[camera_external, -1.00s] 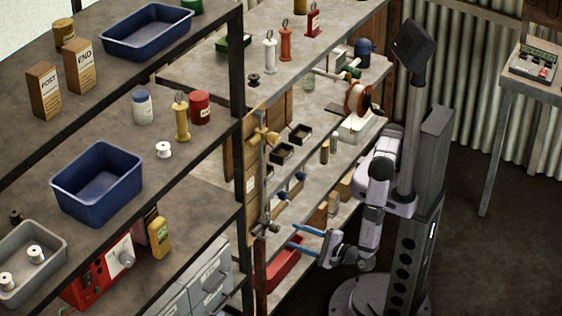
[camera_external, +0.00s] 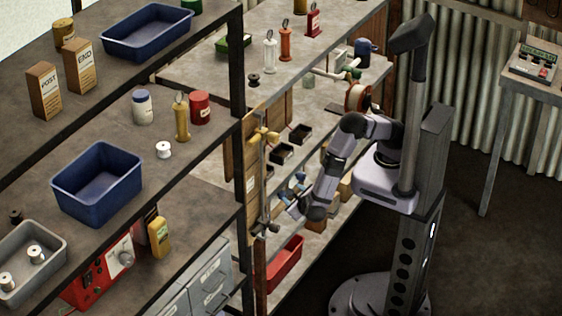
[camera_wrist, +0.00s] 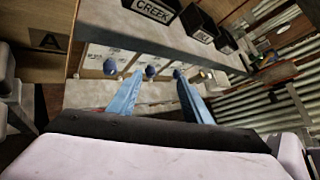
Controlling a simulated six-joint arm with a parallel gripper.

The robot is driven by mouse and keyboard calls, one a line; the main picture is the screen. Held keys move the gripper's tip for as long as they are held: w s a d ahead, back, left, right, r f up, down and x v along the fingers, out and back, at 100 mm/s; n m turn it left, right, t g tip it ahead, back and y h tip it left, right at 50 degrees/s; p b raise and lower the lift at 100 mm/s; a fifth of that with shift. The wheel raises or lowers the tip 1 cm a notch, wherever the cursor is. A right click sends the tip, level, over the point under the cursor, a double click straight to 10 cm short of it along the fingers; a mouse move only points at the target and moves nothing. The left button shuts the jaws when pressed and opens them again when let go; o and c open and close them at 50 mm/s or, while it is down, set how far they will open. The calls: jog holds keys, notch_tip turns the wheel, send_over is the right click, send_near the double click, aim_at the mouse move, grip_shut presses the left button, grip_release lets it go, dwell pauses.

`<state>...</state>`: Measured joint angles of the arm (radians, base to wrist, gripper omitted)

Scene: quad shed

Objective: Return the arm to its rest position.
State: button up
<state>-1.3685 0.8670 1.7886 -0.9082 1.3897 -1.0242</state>
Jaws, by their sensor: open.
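My gripper (camera_external: 290,192) is open, with its blue fingers in front of the middle shelves of the rack in the external view. In the wrist view, my gripper (camera_wrist: 160,98) shows two blue fingers spread apart with nothing held between them. Several small blue knobs (camera_wrist: 150,71) stand in a row beyond the fingertips. I cannot tell how far they are from the fingers. My arm is bent and reaches left from its column toward the rack.
Black bins (camera_wrist: 150,9), one labelled CREEK, sit on a shelf edge above the fingers. A red tray (camera_external: 286,264) sits low on the rack. Open floor (camera_external: 480,245) lies right of my column.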

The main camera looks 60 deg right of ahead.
jog(key=s+d+r+m+g+y+p, duration=0.1)
jog(key=d+r+m+g+y+p, duration=0.2)
jog(key=d+m, duration=0.5)
jog(key=s+d+r+m+g+y+p, duration=0.1)
jog(key=d+r+m, duration=0.5)
jog(key=m, duration=0.9)
jog(key=s+d+r+m+g+y+p, duration=0.1)
jog(key=d+r+m+g+y+p, duration=0.3)
jog(key=d+m, duration=0.7)
jog(key=shift+s+d+r+m+g+y+p, duration=0.15)
jog(key=shift+d+r+m+g+y+p, duration=0.2)
jog(key=shift+d+g+p, duration=0.4)
jog(key=shift+a, duration=0.15)
